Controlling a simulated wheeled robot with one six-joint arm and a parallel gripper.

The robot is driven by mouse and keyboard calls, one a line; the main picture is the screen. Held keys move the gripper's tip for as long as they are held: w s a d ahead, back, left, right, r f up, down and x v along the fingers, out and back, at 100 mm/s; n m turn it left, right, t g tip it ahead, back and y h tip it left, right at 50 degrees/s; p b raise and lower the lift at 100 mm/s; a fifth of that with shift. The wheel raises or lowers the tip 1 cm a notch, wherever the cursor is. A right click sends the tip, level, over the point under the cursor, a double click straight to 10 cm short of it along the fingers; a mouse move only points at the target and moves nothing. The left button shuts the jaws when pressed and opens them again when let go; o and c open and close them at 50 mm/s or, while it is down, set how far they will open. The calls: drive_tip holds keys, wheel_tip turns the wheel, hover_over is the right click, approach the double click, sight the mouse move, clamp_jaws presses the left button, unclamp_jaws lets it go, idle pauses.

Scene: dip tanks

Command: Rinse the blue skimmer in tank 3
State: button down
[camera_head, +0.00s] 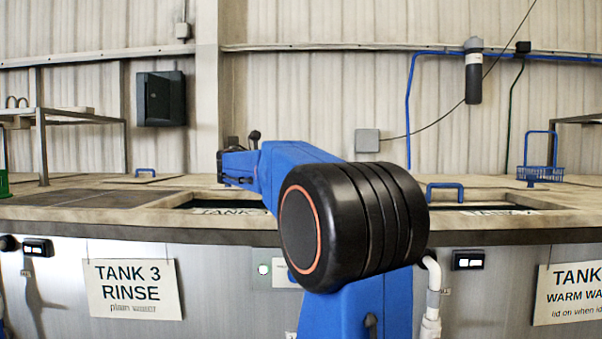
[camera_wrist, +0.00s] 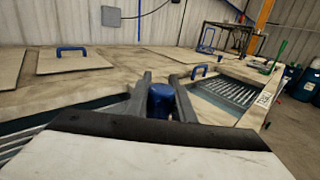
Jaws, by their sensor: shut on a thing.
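My gripper (camera_head: 232,166) reaches out over the counter beyond my blue arm. In the wrist view my gripper (camera_wrist: 161,77) has its two dark fingers shut on a blue cylindrical thing (camera_wrist: 161,102), which looks like the skimmer's handle. The skimmer's lower part is hidden in both views. The tank 3 sign (camera_head: 132,289), reading "rinse, plain water", hangs on the front panel at the left. A dark tank opening (camera_head: 192,204) with a "TANK" label on its rim lies below my gripper, partly hidden by my arm. I cannot tell whether the skimmer touches water.
A blue wire basket (camera_head: 540,172) stands at the far right. A rack (camera_head: 42,148) stands at the left. A tank with metal slats (camera_wrist: 232,92) is at the right of the wrist view.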

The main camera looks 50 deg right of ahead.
wheel_tip(320, 180, up, 15)
idle(0.8)
drive_tip(key=shift+a, duration=0.1)
idle(0.4)
